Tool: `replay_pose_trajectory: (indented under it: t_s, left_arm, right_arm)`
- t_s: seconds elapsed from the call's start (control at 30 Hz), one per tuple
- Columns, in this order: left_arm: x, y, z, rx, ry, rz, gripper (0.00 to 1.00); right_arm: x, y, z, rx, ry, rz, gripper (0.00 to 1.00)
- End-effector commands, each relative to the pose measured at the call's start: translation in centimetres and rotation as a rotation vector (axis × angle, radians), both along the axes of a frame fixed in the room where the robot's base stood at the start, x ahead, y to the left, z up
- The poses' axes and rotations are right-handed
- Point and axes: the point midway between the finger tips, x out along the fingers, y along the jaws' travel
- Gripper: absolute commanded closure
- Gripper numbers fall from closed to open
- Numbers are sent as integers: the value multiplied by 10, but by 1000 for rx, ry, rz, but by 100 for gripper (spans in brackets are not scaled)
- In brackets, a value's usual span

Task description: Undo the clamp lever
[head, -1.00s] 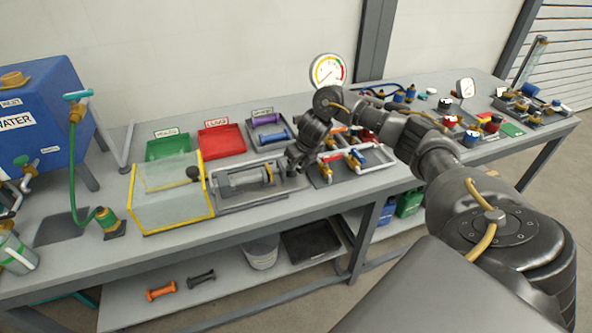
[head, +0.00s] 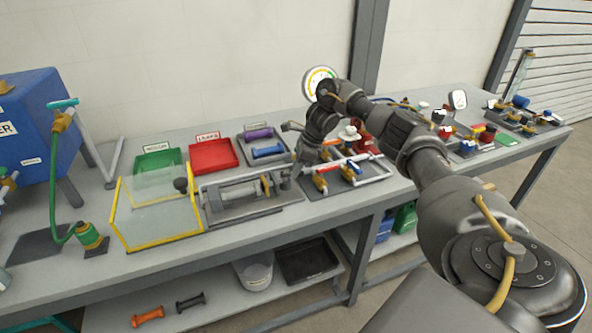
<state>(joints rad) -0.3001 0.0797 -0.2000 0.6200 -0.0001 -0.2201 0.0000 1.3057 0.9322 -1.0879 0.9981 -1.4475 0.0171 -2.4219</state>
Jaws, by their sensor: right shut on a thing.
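The clamp fixture is a grey tray (head: 215,217) on the bench. It holds a grey cylinder (head: 238,191) lying in a cradle, with a brass-coloured ring near its right end. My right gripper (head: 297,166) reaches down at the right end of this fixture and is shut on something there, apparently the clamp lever. The lever itself is mostly hidden by the gripper and wrist, so its exact angle cannot be told. My left gripper is not in view.
A yellow-framed clear guard (head: 117,222) stands just left of the fixture. Green (head: 156,160), red (head: 213,154) and grey (head: 262,138) trays sit behind it. A valve manifold (head: 345,176) with red and blue handles is close on the right. A gauge (head: 318,82) stands behind my wrist.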

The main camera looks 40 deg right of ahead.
Motion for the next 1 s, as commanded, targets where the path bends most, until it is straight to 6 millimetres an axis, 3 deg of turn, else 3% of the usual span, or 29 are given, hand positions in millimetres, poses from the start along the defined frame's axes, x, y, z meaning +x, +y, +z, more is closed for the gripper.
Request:
replay_pose_trajectory:
  t_s: [0.43, 1.0]
  left_arm:
    - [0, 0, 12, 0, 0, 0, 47]
    - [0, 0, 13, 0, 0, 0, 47]
  right_arm:
    - [9, -5, 3, -3, -6, 218, 100]
    - [10, -6, 2, -3, -6, 252, 100]
